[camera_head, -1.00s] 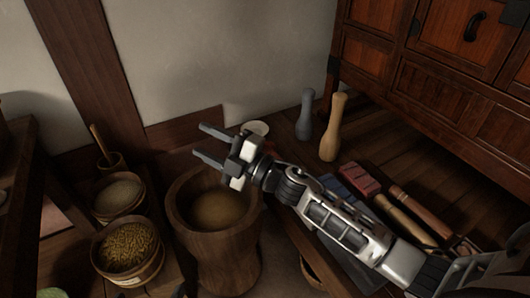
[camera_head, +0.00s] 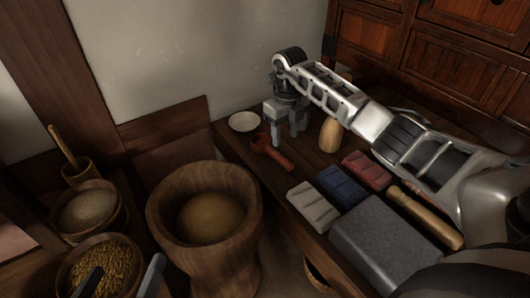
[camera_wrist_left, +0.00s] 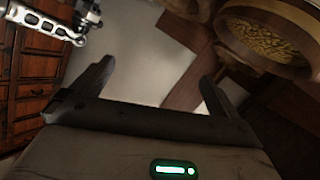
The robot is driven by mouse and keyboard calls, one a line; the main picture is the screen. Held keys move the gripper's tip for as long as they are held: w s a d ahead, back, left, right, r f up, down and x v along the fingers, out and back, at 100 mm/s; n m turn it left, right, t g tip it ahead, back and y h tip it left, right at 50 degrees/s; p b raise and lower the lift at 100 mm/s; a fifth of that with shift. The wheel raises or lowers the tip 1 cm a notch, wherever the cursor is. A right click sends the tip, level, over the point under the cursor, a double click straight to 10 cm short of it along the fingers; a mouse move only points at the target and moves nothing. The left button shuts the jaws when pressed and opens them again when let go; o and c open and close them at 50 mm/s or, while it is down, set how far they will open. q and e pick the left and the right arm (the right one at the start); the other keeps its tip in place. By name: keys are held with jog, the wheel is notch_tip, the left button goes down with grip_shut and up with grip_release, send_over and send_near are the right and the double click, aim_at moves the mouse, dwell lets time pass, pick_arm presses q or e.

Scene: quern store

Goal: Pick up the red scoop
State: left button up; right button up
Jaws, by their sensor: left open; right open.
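The red scoop (camera_head: 272,153) lies on the low wooden bench in the head view, just right of the mortar. My right gripper (camera_head: 286,140) points down over the bench at the scoop's right side, open, with its fingertips very near the scoop; whether they touch it I cannot tell. My left gripper (camera_head: 120,280) shows only as two spread fingertips at the bottom left, over the grain bowl. It is open and empty in the left wrist view (camera_wrist_left: 156,88). The scoop does not show in the left wrist view.
A white dish (camera_head: 244,122) sits behind the scoop. The mortar (camera_head: 165,235) stands left; grain bowls (camera_head: 62,278) beyond.

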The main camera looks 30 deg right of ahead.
aim_at(281, 157)
notch_tip(281, 157, down, 4)
jog(key=shift+a+r+b, duration=0.1)
jog(key=shift+r+b, duration=0.15)
jog(key=shift+b, duration=0.15)
jog(key=shift+f, duration=0.55)
jog(key=shift+w+f+b, duration=0.1)
jog(key=shift+f+b, duration=0.25)
jog(key=shift+b, duration=0.05)
jog(key=f, duration=0.1)
jog(key=f+b, duration=0.2)
jog(key=shift+w+a+f, duration=0.1)
jog(key=shift+w+f, duration=0.2)
jog(key=shift+f, duration=0.45)
pick_arm(q)
jog(key=r, duration=0.1)
jog(key=w+r+t+h, duration=0.1)
jog(key=r+t, duration=0.1)
jog(key=shift+w+d+r+h, duration=0.2)
jog(key=shift+w+d+h, duration=0.05)
jog(key=shift+h, duration=0.15)
pick_arm(e)
jog(key=shift+r, duration=0.1)
grip_shut()
